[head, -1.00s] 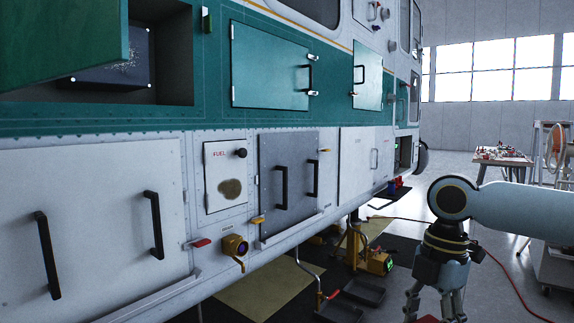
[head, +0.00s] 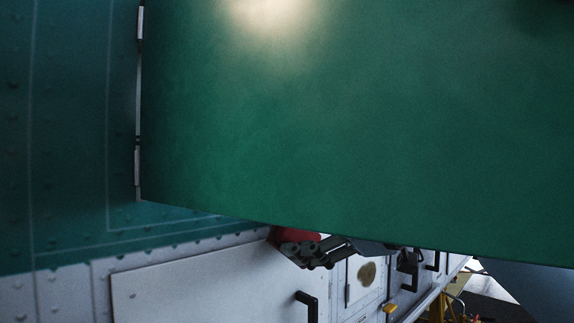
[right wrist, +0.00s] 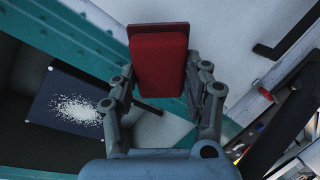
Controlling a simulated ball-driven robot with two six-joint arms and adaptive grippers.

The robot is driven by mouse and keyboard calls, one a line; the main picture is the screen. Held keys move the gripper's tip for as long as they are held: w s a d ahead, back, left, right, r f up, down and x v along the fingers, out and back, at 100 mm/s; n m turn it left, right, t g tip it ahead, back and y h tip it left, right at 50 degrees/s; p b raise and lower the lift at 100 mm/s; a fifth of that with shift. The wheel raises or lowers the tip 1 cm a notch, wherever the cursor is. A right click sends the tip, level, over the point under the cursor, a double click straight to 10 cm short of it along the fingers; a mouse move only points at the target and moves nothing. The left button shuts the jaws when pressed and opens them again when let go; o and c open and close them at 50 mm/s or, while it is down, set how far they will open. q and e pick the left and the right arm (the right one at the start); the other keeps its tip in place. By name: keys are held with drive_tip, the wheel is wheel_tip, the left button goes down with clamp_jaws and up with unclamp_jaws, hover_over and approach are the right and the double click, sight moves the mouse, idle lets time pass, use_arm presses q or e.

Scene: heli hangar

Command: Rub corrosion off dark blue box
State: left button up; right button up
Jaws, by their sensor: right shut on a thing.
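The dark blue box (right wrist: 68,102) shows at the left of the right wrist view, inside an open recess. A patch of pale, speckled corrosion (right wrist: 77,109) lies on its face. My right gripper (right wrist: 160,88) is shut on a red block-shaped pad (right wrist: 158,58), with a finger on each side of it. The pad is to the right of the box and apart from it. In the head view my right gripper (head: 312,252) and part of the pad (head: 293,236) show below the green door; the box is hidden there. My left gripper is not in view.
The open green door (head: 350,130) fills most of the head view, hinged at its left. Below it is a white hull panel (head: 200,285) with a black handle (head: 308,302).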

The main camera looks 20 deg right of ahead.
drive_tip(key=a+r+t+p, duration=0.1)
drive_tip(key=a+r+t, duration=0.1)
drive_tip(key=r, duration=0.7)
drive_tip(key=a+r+t+p, duration=0.1)
drive_tip(key=a+r+t, duration=0.1)
drive_tip(key=r, duration=0.7)
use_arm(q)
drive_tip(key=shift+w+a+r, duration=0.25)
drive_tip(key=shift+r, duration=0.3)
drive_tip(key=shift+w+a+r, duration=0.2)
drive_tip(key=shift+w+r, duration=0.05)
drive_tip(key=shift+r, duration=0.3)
use_arm(e)
drive_tip(key=shift+m+y, duration=0.3)
drive_tip(key=shift+y, duration=0.1)
drive_tip(key=shift+f+x, duration=0.2)
drive_tip(key=shift+x, duration=1.2)
drive_tip(key=shift+f+x, duration=0.25)
drive_tip(key=shift+x, duration=1.15)
drive_tip(key=shift+x, duration=0.9)
drive_tip(key=shift+w+d, duration=0.1)
drive_tip(key=shift+d, duration=0.15)
